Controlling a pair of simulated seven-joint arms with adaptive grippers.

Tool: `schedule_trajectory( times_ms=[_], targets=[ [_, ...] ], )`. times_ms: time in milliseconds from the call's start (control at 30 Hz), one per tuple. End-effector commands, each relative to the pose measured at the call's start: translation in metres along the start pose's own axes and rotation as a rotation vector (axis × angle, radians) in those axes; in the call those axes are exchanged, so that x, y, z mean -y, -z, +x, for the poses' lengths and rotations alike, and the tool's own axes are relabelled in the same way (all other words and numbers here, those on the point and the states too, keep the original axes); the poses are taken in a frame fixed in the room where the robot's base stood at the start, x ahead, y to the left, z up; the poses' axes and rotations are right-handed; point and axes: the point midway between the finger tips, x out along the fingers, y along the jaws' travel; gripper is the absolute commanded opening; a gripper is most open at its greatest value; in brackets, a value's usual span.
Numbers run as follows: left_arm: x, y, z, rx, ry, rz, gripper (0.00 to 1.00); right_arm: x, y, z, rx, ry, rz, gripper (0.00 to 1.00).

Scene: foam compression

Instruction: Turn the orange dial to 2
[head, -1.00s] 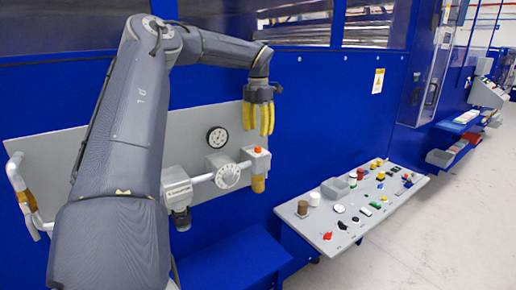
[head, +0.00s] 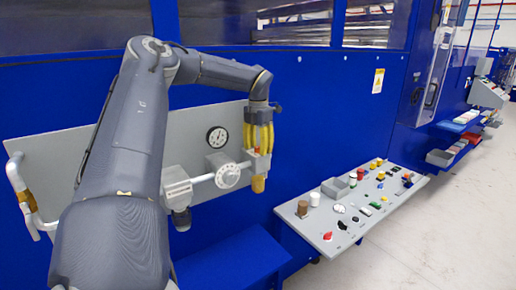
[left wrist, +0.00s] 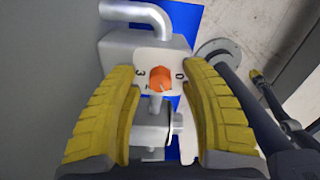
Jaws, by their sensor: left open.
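The orange dial (left wrist: 160,78) sits on a white plate in the left wrist view. A 3 shows on the plate to its left and a 0 to its right; a mark below the dial is partly hidden. I cannot tell clearly which number the dial points at. My left gripper (head: 258,150) is open, pointing down over the dial's valve body. In the left wrist view its yellow fingers (left wrist: 163,90) stand on both sides of the dial, with gaps visible.
A sloping control desk (head: 335,238) with buttons and small parts stands to the right. The floor beyond the desk is clear.

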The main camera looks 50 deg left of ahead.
Motion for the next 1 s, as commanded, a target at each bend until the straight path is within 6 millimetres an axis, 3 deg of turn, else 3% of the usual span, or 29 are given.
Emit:
schedule_trajectory(
  times_ms=[33,400,767,1000],
  targets=[
    [0.0,0.0,-0.0001,0.0,0.0,0.0,0.41,-0.0001,-0.0001,0.0,0.0,0.0,0.0,0.0],
    [0.0,-0.0001,-0.0004,0.0,0.0,0.0,0.0,-0.0001,0.0,0.0,0.0,0.0,0.0,0.0],
    [-0.0001,-0.0002,-0.0007,0.0,-0.001,0.016,0.0,-0.0001,0.0001,0.0,0.0,0.0,0.0,0.0],
    [-0.0001,-0.0005,-0.0013,0.001,-0.003,0.131,0.0,-0.0001,0.0001,0.0,0.0,0.0,0.0,0.0]
  ],
)
